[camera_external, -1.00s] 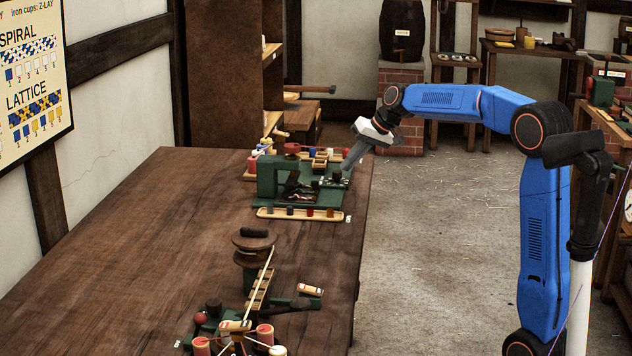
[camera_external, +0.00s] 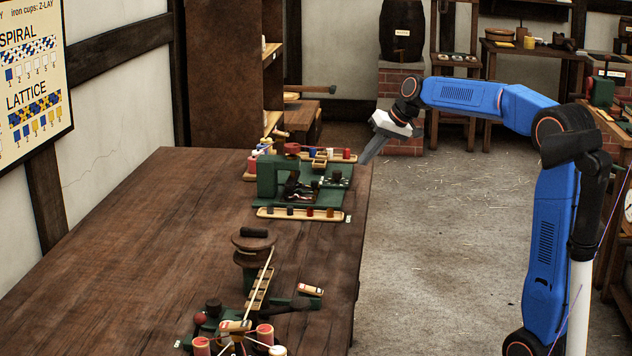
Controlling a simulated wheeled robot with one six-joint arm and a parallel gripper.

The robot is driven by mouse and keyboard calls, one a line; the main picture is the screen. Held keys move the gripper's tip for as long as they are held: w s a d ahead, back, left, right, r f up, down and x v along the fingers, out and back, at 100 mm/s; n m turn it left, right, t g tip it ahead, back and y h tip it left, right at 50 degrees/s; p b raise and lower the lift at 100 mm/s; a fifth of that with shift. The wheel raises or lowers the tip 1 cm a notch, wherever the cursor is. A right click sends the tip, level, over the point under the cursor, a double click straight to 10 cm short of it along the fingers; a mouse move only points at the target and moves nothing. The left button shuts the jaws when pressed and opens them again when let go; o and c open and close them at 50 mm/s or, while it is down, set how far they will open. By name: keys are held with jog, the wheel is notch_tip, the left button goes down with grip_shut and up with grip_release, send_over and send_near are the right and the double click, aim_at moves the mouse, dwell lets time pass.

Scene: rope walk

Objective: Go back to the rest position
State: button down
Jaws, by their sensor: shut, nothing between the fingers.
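My gripper (camera_external: 370,157) is shut and empty. It hangs at the end of my blue arm, pointing down and to the left. In the picture its fingertips overlap the far right edge of the wooden table (camera_external: 150,235). The green machine (camera_external: 268,178) on the table is to the left of my gripper, and a gap shows between them.
A tray with small cups (camera_external: 300,214) lies before the green machine. A second device with a brown wheel (camera_external: 254,243) and red spools (camera_external: 265,333) stands at the table's near end. Open floor (camera_external: 440,240) lies right of the table. A barrel (camera_external: 402,30) stands behind.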

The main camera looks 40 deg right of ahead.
jog(key=s+f+n+h, duration=0.1)
jog(key=s+f, duration=0.2)
jog(key=s, duration=0.9)
jog(key=s+f+h, duration=0.1)
jog(key=s+f, duration=0.2)
jog(key=s, duration=0.8)
jog(key=s+d+f+h, duration=0.1)
jog(key=s+f, duration=0.5)
jog(key=s, duration=0.4)
jog(key=s+d+f+n+g, duration=0.1)
jog(key=s+d+f, duration=0.1)
jog(key=s+f, duration=0.4)
jog(key=s, duration=0.4)
jog(key=shift+d+f+h, duration=0.3)
jog(key=shift+h, duration=0.1)
